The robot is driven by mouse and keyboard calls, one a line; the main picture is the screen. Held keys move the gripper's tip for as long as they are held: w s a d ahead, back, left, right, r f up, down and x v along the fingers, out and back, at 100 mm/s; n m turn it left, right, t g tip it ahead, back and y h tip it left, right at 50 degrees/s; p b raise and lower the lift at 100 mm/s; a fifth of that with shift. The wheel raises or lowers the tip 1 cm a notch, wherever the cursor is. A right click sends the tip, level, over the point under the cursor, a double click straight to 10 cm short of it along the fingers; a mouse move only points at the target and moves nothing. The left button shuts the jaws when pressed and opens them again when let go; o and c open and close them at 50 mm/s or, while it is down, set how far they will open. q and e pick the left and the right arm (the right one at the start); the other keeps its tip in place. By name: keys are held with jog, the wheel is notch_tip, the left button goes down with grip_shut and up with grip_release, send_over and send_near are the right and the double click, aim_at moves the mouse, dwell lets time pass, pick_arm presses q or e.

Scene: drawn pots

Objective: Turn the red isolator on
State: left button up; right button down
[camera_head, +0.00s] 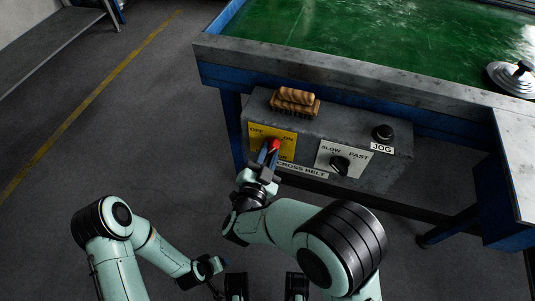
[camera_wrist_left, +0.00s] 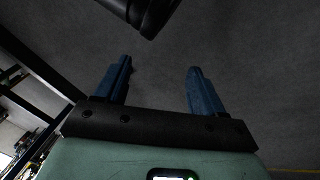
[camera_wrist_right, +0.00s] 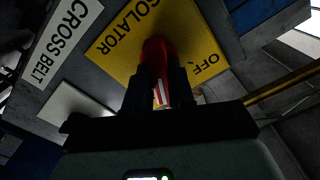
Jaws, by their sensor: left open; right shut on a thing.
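The red isolator (camera_head: 274,145) is a red knob on a yellow plate (camera_head: 289,146) lettered OFF and ON, on the front of a grey control box. My right gripper (camera_head: 268,156) is shut on the knob. In the right wrist view the red knob (camera_wrist_right: 155,55) sits between the dark fingers, with a white mark low on it. Which way the knob points is hard to tell, as the fingers hide part of it. My left gripper (camera_wrist_left: 158,85) is open and empty over the floor, and in the head view it is low in the middle.
The grey box (camera_head: 395,165) also carries a black SLOW/FAST knob (camera_head: 340,164) and a black JOG button (camera_head: 383,132). A wooden brush (camera_head: 295,102) lies on its top. Behind stands a green-topped table (camera_head: 360,35). Open floor lies to the left.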

jog(key=shift+w+d+m, duration=0.1)
jog(key=shift+d+m, duration=0.05)
jog(key=shift+m, duration=0.35)
pick_arm(q)
jog(key=shift+g, duration=0.6)
jog(key=shift+s+a+f+b, duration=0.15)
jog(key=shift+s+f+b, duration=0.2)
jog(key=shift+s+f, duration=0.4)
jog(key=shift+s+a+f+b, duration=0.1)
jog(key=shift+s+f+b, duration=0.25)
jog(key=shift+s+f, duration=0.35)
pick_arm(e)
jog(key=shift+m, duration=1.2)
pick_arm(q)
jog(key=shift+w+f, duration=0.1)
pick_arm(e)
jog(key=c, duration=1)
grip_release()
jog(key=shift+o, duration=0.2)
